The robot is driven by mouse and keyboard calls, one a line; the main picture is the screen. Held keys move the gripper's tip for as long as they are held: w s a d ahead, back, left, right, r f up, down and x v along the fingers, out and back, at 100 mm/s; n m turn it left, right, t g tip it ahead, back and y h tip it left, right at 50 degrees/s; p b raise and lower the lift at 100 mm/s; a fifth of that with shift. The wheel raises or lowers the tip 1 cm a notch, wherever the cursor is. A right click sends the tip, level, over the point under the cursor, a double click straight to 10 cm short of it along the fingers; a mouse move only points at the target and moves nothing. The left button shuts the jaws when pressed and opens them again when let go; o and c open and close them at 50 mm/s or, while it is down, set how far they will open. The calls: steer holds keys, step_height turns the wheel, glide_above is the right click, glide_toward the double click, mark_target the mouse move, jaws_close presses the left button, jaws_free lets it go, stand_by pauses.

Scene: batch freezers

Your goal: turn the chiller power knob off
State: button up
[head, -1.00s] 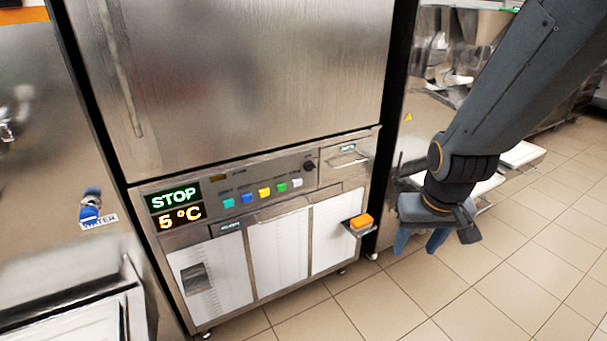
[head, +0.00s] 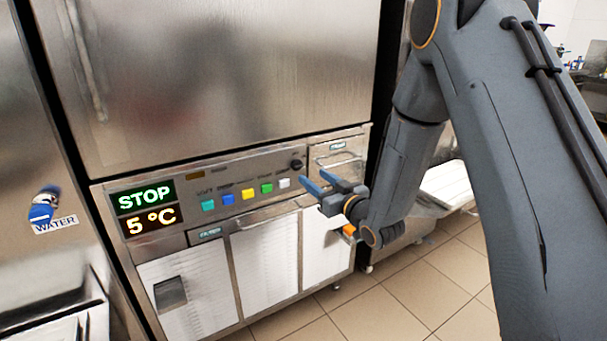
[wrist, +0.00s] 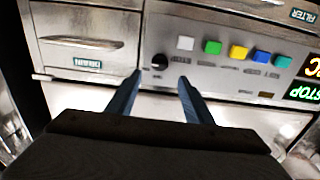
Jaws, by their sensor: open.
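The chiller power knob (head: 297,164) is a small black round knob at the right end of the steel control panel, above the white button. It also shows in the wrist view (wrist: 160,62), beyond and roughly between my fingertips. My gripper (head: 316,182) is open and empty, its blue fingers pointing at the panel just right of and below the knob in the head view. It appears apart from the knob. In the wrist view the two fingers (wrist: 159,80) spread either side of the knob's line. The knob's pointer direction is too small to tell.
A row of coloured buttons (head: 248,193) lies left of the knob. The display (head: 148,208) reads STOP and 5 °C. A drawer labelled DRAIN (wrist: 84,42) adjoins the panel. An orange block (head: 349,230) is below my gripper. Tiled floor (head: 400,290) is clear in front.

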mark_target(300, 167)
steer(key=x, duration=0.7)
steer(key=shift+w+a, duration=0.1)
steer(key=c, duration=1)
steer(key=shift+c, duration=0.2)
